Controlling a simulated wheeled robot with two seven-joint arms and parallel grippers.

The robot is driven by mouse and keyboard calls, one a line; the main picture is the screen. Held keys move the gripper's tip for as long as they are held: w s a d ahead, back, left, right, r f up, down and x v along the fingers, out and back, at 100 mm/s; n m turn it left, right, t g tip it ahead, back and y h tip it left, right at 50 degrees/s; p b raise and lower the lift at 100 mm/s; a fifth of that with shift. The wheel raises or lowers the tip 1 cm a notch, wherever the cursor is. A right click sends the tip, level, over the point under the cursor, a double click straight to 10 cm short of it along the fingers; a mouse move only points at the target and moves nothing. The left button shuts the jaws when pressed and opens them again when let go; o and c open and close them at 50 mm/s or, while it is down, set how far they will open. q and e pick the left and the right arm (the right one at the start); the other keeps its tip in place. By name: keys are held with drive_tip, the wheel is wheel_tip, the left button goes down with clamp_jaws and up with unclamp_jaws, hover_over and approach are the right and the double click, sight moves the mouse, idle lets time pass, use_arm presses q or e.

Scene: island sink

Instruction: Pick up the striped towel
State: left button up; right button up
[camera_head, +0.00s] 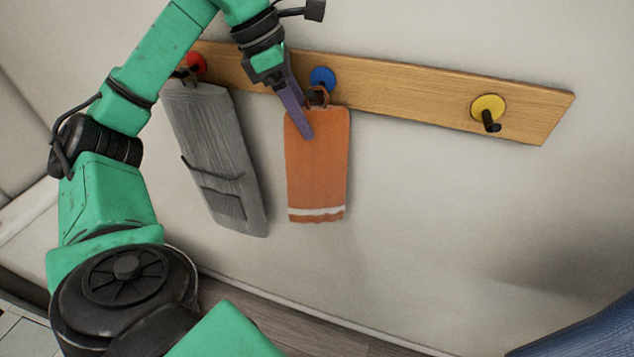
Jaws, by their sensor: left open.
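The striped towel (318,180) is orange with a white band near its lower edge. It hangs by a loop from the blue hook (322,78) on a wooden wall rack. My left gripper (305,132) reaches down from above, with its purple fingers in front of the towel's upper left part. It is open; the fingers overlap in this view, so the gap between them is hidden. I cannot tell whether they touch the towel. My right gripper is not in view.
A grey cloth-like item (215,155) with a pocket hangs from the red hook (194,64), close to the left of the towel. The yellow hook (488,108) on the wooden rack (405,92) is empty. The wall right of the towel is clear. A blue surface (590,335) shows at lower right.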

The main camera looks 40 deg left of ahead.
sight(316, 168)
use_arm(q)
drive_tip(key=x, duration=0.4)
drive_tip(key=shift+s+d, duration=0.15)
drive_tip(key=shift+d, duration=0.05)
clamp_jaws()
idle(1.1)
